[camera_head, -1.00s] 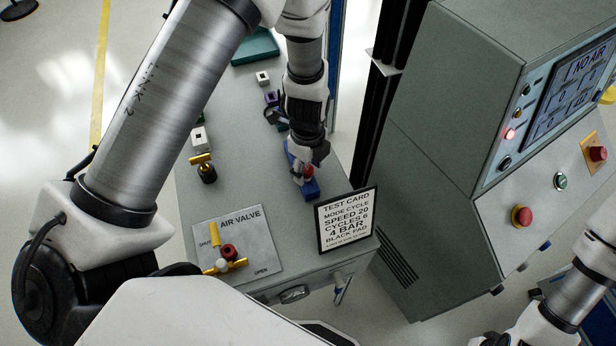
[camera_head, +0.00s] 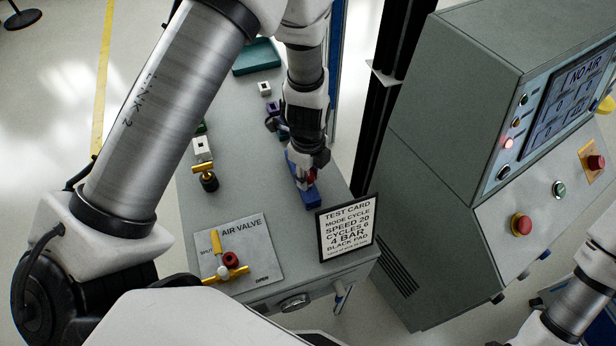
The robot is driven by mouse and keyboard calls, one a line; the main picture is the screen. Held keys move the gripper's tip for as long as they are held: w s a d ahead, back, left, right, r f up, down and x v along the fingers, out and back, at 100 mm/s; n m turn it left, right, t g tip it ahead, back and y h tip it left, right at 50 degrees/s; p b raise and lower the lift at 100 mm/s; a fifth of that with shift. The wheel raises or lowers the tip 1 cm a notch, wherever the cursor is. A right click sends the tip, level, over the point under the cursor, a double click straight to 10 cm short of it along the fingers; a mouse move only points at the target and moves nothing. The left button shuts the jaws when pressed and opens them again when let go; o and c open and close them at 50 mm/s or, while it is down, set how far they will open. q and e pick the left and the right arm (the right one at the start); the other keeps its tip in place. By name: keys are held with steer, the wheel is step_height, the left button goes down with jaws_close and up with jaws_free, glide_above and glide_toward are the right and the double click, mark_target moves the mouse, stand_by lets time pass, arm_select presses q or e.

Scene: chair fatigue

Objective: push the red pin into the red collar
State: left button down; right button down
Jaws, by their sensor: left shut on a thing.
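My left gripper (camera_head: 308,181) points down over a blue block (camera_head: 311,198) on the grey bench. It is shut on the red pin (camera_head: 312,174), of which only a small red part shows between the fingers. The pin's lower end is hidden, so I cannot tell whether it is still in the block. The red collar (camera_head: 231,258) is a small ring with a dark centre on the air valve plate, beside the yellow valve handle (camera_head: 236,272). It is apart from the pin, to the left and nearer to me. My right gripper is out of view.
A test card (camera_head: 347,229) stands at the bench's front right corner. A brass-handled fitting (camera_head: 206,178) and small white blocks (camera_head: 202,148) stand on the left. The control cabinet (camera_head: 470,140) is on the right. The bench between block and valve plate is clear.

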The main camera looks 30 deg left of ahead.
mark_target(308, 174)
arm_select(q)
steer(key=shift+r+p, duration=0.6)
steer(key=shift+r, duration=0.7)
steer(key=shift+r, duration=0.1)
steer(key=shift+r+p, duration=1.3)
steer(key=shift+r, duration=0.65)
